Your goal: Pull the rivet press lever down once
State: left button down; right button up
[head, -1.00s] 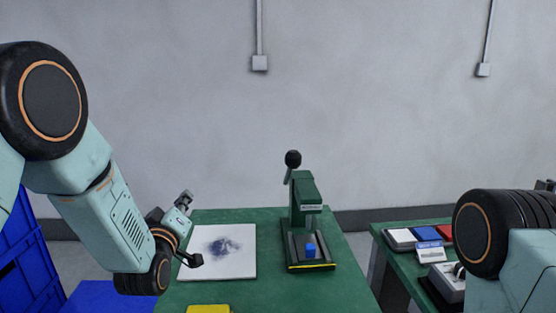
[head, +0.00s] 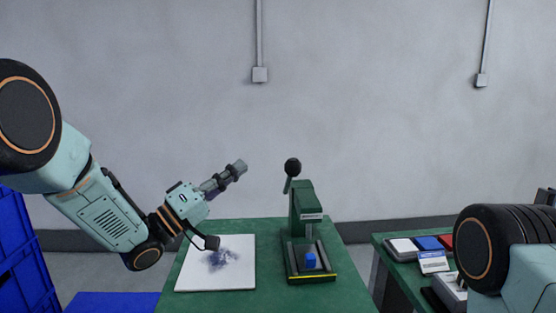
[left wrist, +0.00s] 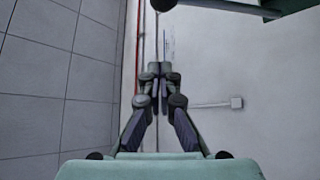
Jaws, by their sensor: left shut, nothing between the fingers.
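The green rivet press (head: 306,215) stands on the green bench, with a blue block (head: 310,261) on its base. Its lever points up and ends in a black ball knob (head: 292,167). My left gripper (head: 238,168) is shut and empty, raised left of the knob at about its height in the picture, apart from it. In the left wrist view the two fingers of my left gripper (left wrist: 154,72) are together, and a dark round shape, probably the knob (left wrist: 163,4), shows at the top edge. My right gripper is not in view; only part of my right arm shows.
A white board (head: 235,280) with a dark smudge lies on the green bench (head: 270,290), left of the press. A second green table (head: 400,262) at right holds white, blue and red items. Blue crates (head: 25,245) stand at far left.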

pick_arm(q)
jog(key=shift+w, duration=0.1)
notch_tip(320, 180, up, 3)
jog(key=b, duration=0.2)
send_over(289, 180)
jog(key=s+a, duration=0.3)
jog(key=shift+s+d+f, duration=0.35)
jog(key=shift+s+f, duration=0.1)
jog(key=shift+f, duration=0.2)
jog(key=shift+f+t, duration=0.1)
jog(key=shift+t, duration=0.2)
